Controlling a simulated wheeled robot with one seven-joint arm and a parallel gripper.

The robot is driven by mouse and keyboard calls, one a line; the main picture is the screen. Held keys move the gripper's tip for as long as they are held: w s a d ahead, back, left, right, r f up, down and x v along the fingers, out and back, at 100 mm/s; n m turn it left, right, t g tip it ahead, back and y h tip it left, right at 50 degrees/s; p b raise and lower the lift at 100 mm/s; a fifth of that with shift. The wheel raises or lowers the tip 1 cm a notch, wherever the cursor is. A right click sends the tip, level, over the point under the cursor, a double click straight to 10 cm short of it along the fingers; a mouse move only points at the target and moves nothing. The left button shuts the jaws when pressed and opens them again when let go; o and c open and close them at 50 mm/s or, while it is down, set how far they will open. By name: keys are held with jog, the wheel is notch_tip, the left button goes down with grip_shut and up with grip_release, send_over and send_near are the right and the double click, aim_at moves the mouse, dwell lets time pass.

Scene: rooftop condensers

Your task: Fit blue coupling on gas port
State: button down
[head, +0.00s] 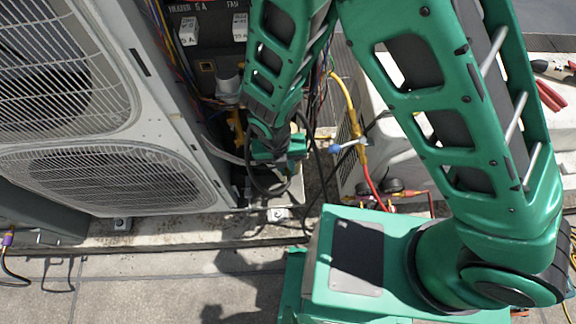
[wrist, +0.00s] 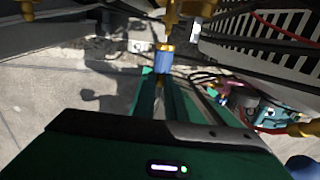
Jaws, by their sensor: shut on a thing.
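In the wrist view the blue coupling (wrist: 163,60) with its brass collar sits at the tips of my gripper (wrist: 162,77). My gripper is shut on it. A brass fitting (wrist: 172,14), likely the gas port, is just above the coupling in the picture. The two look close and roughly in line, but I cannot tell whether they touch. In the head view my gripper (head: 281,148) is low beside the open side of the condenser unit. My arm and cables hide the coupling there. A brass valve body (head: 236,128) shows just left of my gripper.
The condenser (head: 120,120) with fan grilles stands at left, its wiring compartment (head: 207,50) open. A yellow hose (head: 349,100) with a blue valve handle (head: 336,149) and a red hose (head: 373,190) lie right of my gripper. Loose black cables hang around it.

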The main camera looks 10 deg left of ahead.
jog(key=shift+w+a, duration=0.2)
jog(key=shift+w, duration=0.5)
jog(key=shift+w+a, duration=0.15)
jog(key=shift+w, duration=0.55)
dwell(2.3)
jog(key=c, duration=1.7)
grip_release()
jog(key=shift+s+d, duration=0.3)
jog(key=shift+s, duration=0.95)
jog(key=shift+s+d, duration=0.3)
jog(key=shift+s, duration=0.9)
jog(key=shift+s+d, duration=0.3)
jog(key=shift+s, duration=0.95)
